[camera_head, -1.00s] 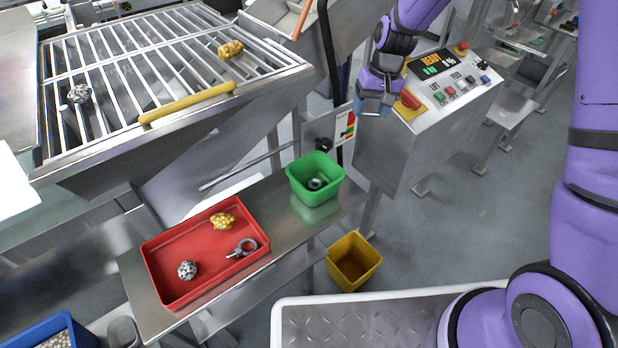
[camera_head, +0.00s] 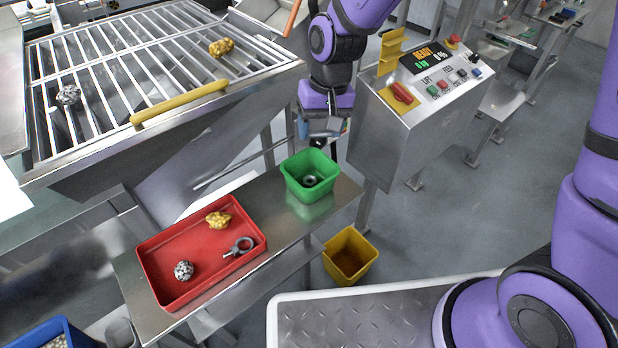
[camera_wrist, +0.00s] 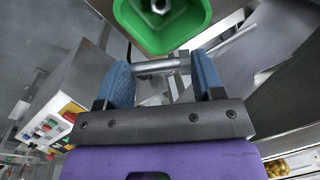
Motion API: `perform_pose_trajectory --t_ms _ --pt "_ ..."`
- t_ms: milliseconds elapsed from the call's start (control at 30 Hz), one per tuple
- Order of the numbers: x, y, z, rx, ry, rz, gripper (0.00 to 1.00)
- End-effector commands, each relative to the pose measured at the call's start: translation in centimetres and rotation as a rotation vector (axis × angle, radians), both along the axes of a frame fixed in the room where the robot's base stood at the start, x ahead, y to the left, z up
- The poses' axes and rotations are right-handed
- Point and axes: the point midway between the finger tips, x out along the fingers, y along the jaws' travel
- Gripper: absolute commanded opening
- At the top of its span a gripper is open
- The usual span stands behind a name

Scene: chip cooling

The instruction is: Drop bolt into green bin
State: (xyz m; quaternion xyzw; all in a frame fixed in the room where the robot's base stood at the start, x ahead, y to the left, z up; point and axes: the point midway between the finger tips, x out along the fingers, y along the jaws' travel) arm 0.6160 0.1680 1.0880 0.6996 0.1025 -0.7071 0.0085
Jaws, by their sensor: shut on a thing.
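The green bin (camera_head: 291,182) stands on the metal shelf, right of the red tray, with a dark ring-shaped metal part (camera_head: 310,180) inside. My gripper (camera_head: 322,130) is just behind and above the bin in the head view. In the wrist view my gripper (camera_wrist: 162,72) is shut on a grey metal bolt (camera_wrist: 156,65), held crosswise between the two blue fingers. The green bin (camera_wrist: 160,42) shows at the top of the wrist view, beyond the fingertips and apart from the bolt. In the head view the bolt cannot be made out.
The red tray (camera_head: 190,262) holds a yellow lump (camera_head: 218,220), a silver ball (camera_head: 183,270) and a grey eye-shaped part (camera_head: 240,246). A control box (camera_head: 400,125) stands right of my gripper. The barred hopper (camera_head: 150,80) is at left. A yellow bin (camera_head: 350,258) sits below the shelf.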

Motion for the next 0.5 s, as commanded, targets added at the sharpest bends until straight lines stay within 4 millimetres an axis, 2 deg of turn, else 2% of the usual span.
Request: perform_pose_trajectory --t_ms 200,500 --pt "0.0 0.0 -1.8 -0.001 0.002 0.000 0.37" --pt "0.0 0.0 -2.3 0.000 0.000 0.001 0.37"
